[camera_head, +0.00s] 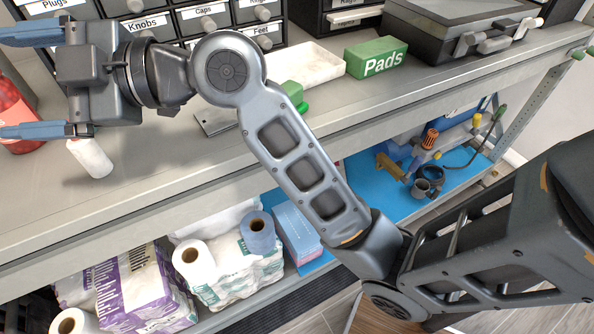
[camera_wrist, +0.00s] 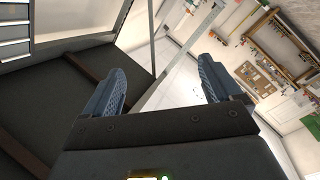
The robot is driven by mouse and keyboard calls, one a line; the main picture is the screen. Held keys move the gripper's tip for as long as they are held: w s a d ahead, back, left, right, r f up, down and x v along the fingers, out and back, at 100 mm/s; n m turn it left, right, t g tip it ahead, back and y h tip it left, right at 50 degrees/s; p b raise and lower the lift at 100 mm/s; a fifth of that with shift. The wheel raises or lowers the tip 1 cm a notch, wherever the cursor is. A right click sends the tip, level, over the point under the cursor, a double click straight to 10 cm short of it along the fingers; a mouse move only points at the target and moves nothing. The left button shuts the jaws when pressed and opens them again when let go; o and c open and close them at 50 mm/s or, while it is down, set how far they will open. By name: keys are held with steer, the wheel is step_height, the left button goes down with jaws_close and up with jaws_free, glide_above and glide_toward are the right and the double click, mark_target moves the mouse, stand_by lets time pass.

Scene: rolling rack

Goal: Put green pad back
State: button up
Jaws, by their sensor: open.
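A green object (camera_head: 292,92), which may be the green pad, shows on the bench top behind my arm. My arm hides part of it, so its full shape cannot be told. A green box labelled "Pads" (camera_head: 375,58) stands to its right, near the back of the bench. A shallow white tray (camera_head: 312,66) lies between them. My gripper (camera_head: 32,82) is at the far left, above the bench, fingers spread wide and pointing left. In the wrist view my gripper (camera_wrist: 162,86) also shows open, with nothing between the fingers.
Labelled drawer units (camera_head: 190,22) stand along the back. A red container (camera_head: 14,115) and a white bottle (camera_head: 90,157) stand near my gripper. A dark grey case (camera_head: 455,25) is at the back right. The lower shelf holds paper rolls (camera_head: 192,255) and a blue mat (camera_head: 375,205).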

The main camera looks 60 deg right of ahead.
steer(key=s+d+f+m+t+h, duration=0.2)
steer(key=s+f+m+h, duration=0.8)
steer(key=s+f+m, duration=0.7)
steer(key=s+d+f+g, duration=0.1)
steer(key=s+d+f, duration=0.1)
steer(key=s, duration=0.8)
steer(key=s+d+f+n+g, duration=0.1)
steer(key=s+d+f, duration=0.1)
steer(key=s, duration=0.8)
steer(key=shift+s+d+h, duration=0.3)
steer(key=shift+s+d, duration=0.1)
steer(key=shift+d, duration=0.1)
